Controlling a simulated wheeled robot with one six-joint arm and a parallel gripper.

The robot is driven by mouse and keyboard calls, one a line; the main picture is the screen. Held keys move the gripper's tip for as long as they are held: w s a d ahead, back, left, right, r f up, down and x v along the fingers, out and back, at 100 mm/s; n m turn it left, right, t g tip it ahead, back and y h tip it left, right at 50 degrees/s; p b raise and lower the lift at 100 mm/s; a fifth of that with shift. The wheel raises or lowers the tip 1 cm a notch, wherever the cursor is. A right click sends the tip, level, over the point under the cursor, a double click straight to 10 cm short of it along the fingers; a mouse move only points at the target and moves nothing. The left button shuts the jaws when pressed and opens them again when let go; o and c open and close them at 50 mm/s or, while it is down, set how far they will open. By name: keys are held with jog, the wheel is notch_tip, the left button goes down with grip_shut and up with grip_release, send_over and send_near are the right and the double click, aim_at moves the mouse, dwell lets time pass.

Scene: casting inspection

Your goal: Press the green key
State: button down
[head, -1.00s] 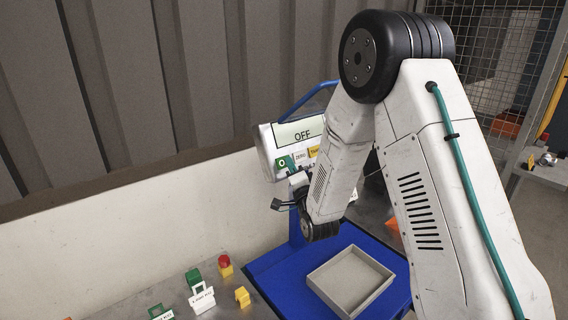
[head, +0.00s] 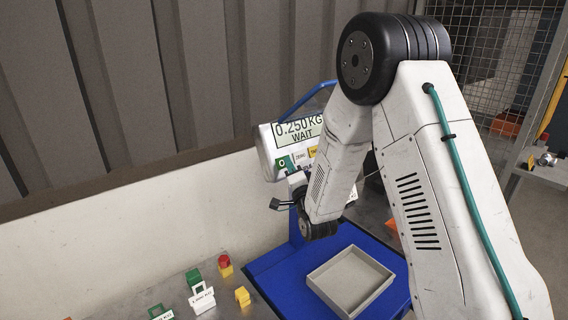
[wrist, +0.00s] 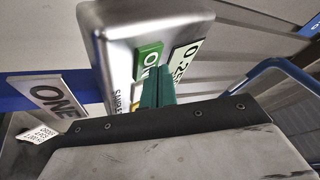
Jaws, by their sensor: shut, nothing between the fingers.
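The green key (head: 285,163) is at the left of the key row on the front of a silver scale indicator (head: 266,152). Its display (head: 298,130) reads "0.250 KG WAIT". In the wrist view the green key (wrist: 149,55) lies just past the tips of my gripper (wrist: 157,74). My gripper's dark green fingers are shut and empty, and overlap the key's near edge in that view. I cannot tell whether they touch it. In the head view my arm covers the right part of the indicator, and the fingertips are hard to make out.
A blue scale platform (head: 272,268) carries an empty grey tray (head: 322,290). A blue tube (head: 308,100) rises behind the indicator. A red and yellow block (head: 225,266), a yellow piece (head: 243,297) and labelled green and white holders (head: 202,299) stand at the lower left.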

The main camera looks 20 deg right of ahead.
jog(key=shift+s+d+r, duration=0.1)
jog(key=shift+s+r, duration=0.05)
jog(key=shift+s, duration=0.15)
jog(key=s, duration=0.1)
jog(key=s+d+r, duration=0.1)
jog(key=s, duration=0.1)
jog(key=s+d+r, duration=0.1)
jog(key=s, duration=0.1)
jog(key=shift+r, duration=0.25)
dwell(2.7)
